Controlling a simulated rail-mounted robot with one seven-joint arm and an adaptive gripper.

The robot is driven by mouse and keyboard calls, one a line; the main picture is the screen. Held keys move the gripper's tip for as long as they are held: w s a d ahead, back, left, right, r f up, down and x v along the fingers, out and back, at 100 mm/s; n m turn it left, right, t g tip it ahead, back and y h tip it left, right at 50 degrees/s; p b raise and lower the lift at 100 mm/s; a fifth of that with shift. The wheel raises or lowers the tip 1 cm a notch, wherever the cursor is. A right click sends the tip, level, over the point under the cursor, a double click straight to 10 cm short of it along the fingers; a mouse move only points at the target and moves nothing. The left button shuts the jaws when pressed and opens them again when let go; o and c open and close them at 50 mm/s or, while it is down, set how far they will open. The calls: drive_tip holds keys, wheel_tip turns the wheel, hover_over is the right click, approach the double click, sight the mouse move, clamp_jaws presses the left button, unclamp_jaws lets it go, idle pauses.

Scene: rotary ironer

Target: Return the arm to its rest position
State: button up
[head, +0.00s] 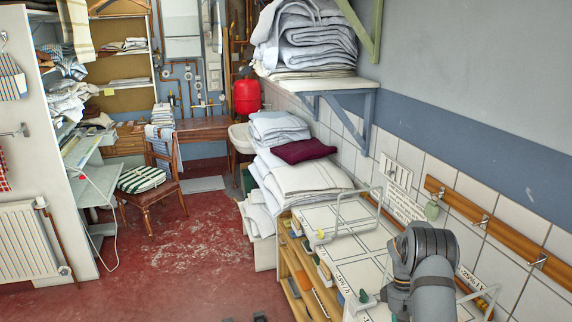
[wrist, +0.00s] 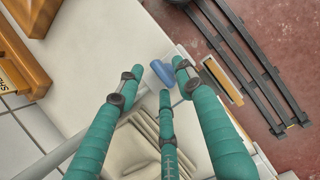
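My arm (head: 425,260) shows at the lower right of the head view, over the white-topped unit along the tiled wall. In the wrist view my gripper (wrist: 158,80) has three green fingers, with their tips spread apart and nothing visibly held. A small blue piece (wrist: 160,73) shows beyond the fingertips, near the edge of a white surface (wrist: 150,35); I cannot tell what it is. In the head view the gripper is mostly hidden by the arm.
Folded linen (head: 295,180) and a dark red cloth (head: 304,151) are stacked beyond the unit. A wooden rail (head: 475,212) with hooks runs along the wall on the right. A wooden chair (head: 150,180) stands at the back. The red floor (head: 180,260) in the middle is largely clear.

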drive_tip(key=v, duration=1.2)
drive_tip(key=x, duration=1.2)
drive_tip(key=shift+s, duration=0.1)
drive_tip(key=shift+s+a+f+n+p, duration=0.1)
drive_tip(key=shift+a+f+n+p, duration=0.05)
drive_tip(key=shift+f+n+p, duration=0.2)
drive_tip(key=shift+r+n+h+p, duration=0.15)
drive_tip(key=shift+n+h+p, duration=0.2)
drive_tip(key=shift+n, duration=0.7)
drive_tip(key=n+t+h, duration=0.1)
drive_tip(key=n, duration=0.2)
drive_tip(key=shift+a+p, duration=0.15)
drive_tip(key=shift+p, duration=0.25)
drive_tip(key=n+t, duration=0.1)
drive_tip(key=n, duration=0.1)
drive_tip(key=n+h, duration=0.1)
drive_tip(key=n, duration=0.1)
drive_tip(key=shift+n+t, duration=0.3)
drive_tip(key=shift+t, duration=0.1)
